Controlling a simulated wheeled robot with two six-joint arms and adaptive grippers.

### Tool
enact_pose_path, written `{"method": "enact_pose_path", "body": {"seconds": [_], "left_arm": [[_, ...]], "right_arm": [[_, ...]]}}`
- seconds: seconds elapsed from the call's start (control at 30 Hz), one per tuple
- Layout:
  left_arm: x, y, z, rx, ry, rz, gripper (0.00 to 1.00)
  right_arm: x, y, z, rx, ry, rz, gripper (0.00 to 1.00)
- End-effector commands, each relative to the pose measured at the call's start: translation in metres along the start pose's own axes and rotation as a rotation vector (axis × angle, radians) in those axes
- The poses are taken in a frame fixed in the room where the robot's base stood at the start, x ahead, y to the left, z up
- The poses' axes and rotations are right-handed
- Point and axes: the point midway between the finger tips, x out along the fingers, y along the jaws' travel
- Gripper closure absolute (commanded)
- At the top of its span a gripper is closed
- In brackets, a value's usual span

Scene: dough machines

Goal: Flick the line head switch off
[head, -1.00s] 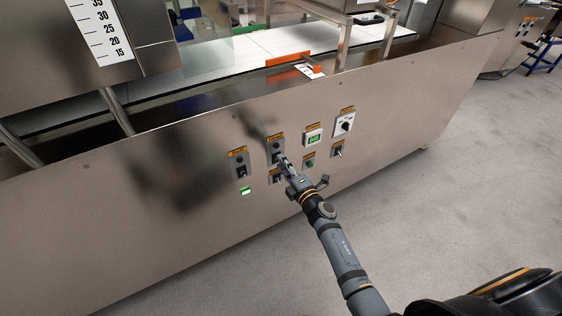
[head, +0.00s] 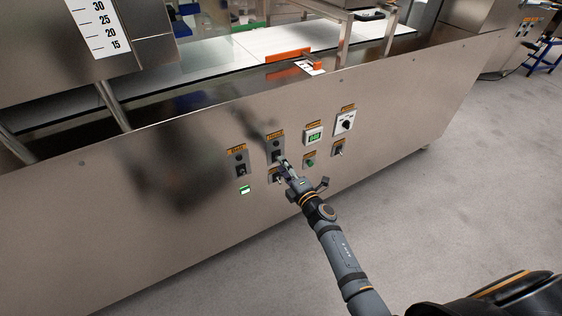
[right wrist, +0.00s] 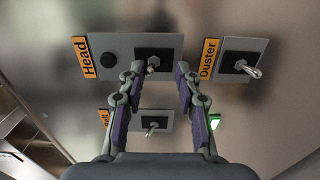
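The line head switch (right wrist: 153,63) is a small metal toggle on a grey plate with an orange "Head" label (right wrist: 82,58) in the right wrist view. A dark round lamp (right wrist: 109,60) sits on the same plate. In the head view this plate (head: 275,142) is on the steel front panel. My right gripper (right wrist: 160,69) is open, its fingertips on either side of the toggle, closer on the left. I cannot tell whether they touch. The right gripper also shows at the panel in the head view (head: 284,163). My left gripper is not in view.
The Duster toggle (right wrist: 252,70) is close beside the right finger. The Belt toggle (right wrist: 151,126) shows between the fingers, with a lit green indicator (right wrist: 214,121) nearby. Other controls, including a rotary knob (head: 346,125), are further right on the panel.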

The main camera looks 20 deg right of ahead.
Motion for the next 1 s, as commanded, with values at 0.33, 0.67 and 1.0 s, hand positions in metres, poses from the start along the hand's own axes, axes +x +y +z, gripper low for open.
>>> {"method": "enact_pose_path", "body": {"seconds": [0.33,0.67,1.0], "left_arm": [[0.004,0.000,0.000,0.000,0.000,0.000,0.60],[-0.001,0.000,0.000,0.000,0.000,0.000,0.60],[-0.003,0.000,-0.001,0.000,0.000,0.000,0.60]], "right_arm": [[-0.001,-0.005,0.000,0.000,0.000,-0.001,0.68],[-0.006,-0.002,0.000,0.000,0.000,-0.001,0.68],[-0.027,-0.002,0.000,-0.001,0.000,-0.002,0.68]]}}
